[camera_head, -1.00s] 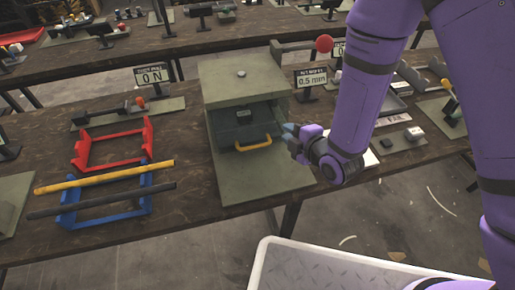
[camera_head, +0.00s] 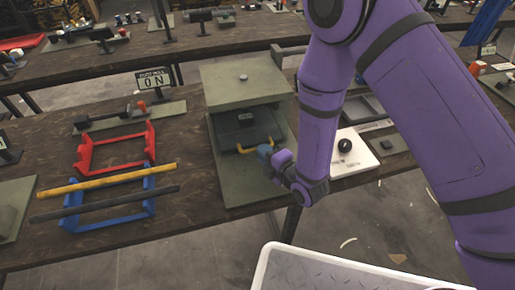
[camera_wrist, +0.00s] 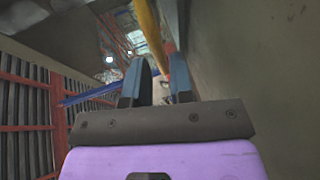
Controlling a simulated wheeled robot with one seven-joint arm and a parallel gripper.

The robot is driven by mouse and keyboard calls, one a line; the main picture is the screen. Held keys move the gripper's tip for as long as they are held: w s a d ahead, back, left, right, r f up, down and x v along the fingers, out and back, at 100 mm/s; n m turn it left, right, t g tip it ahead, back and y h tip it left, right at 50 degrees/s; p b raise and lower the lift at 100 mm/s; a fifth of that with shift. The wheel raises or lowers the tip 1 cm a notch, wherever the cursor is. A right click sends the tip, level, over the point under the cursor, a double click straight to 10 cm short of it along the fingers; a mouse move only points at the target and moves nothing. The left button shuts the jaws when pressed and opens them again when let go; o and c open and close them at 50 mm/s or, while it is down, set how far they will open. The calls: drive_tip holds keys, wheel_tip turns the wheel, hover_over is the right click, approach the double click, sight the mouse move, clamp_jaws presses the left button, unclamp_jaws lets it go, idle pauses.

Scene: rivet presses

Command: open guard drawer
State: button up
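The guard drawer (camera_head: 226,143) is a dark green drawer in a grey-green box (camera_head: 243,80) on the workbench. It stands partly out, with a small dark block (camera_head: 246,118) inside. A yellow handle (camera_head: 243,151) is on its front. My gripper (camera_head: 265,152) is at the right end of the handle, its blue fingers partly covering it. In the wrist view my gripper (camera_wrist: 157,80) has its fingers apart, and the yellow handle (camera_wrist: 148,32) runs toward the gap between them. Whether the fingers touch the handle cannot be told.
A red frame (camera_head: 115,147), a blue frame (camera_head: 108,208), a yellow bar (camera_head: 108,180) and a dark bar (camera_head: 105,203) lie on the left. A white panel with a black knob (camera_head: 350,158) is to the right of my gripper. A pale tray (camera_head: 330,270) is in front.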

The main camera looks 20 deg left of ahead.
drive_tip(key=shift+x, duration=1.7)
clamp_jaws()
